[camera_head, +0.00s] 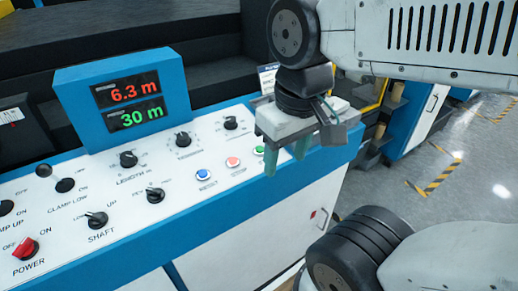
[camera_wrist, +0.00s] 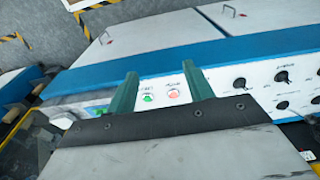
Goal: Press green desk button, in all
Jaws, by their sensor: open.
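The green button (camera_head: 258,150) is on the sloped white control panel (camera_head: 100,252), at the right end of a row of buttons. In the camera_head view my gripper (camera_head: 285,166) is just to the right of it and partly covers it. The green button (camera_wrist: 147,98) also shows in the wrist view, between my two green fingers and nearer the left one. My gripper (camera_wrist: 160,72) is open with nothing between the fingers. I cannot tell how far the fingertips are above the panel.
A red button (camera_head: 233,162) and a blue button (camera_head: 203,174) sit left of the green one. Several black knobs and a red power switch (camera_head: 25,247) spread across the panel. A blue display box (camera_head: 125,98) reads 6.3 m and 30 m. Open floor lies right.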

